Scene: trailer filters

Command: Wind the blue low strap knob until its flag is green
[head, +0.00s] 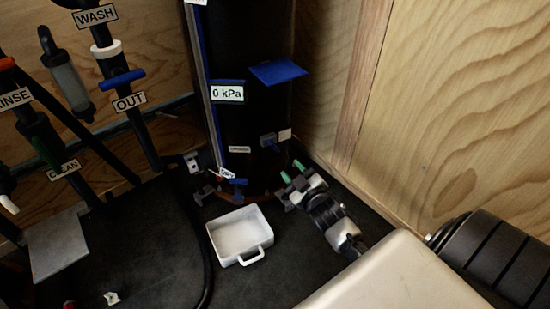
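A small blue knob (239,182) sits low on the front of the black cylinder (262,115), beside a small tilted white label (227,173) that seems to read LOW. I cannot make out a flag or its colour at this size. Another blue fitting (268,140) sits higher on the cylinder, next to a blank-looking pale tag. My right gripper (293,172) is right of the low knob and apart from it, near the cylinder's lower right side. Its two green-tipped fingers are spread, with nothing visible between them. My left gripper is not in view.
A white handled tray (239,258) lies on the dark floor in front of the cylinder. A blue plate (278,71) juts from the cylinder near the 0 kPa sign (227,93). Pipes with valves and a black hose (207,270) are at left. A wooden wall (455,110) bounds the right.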

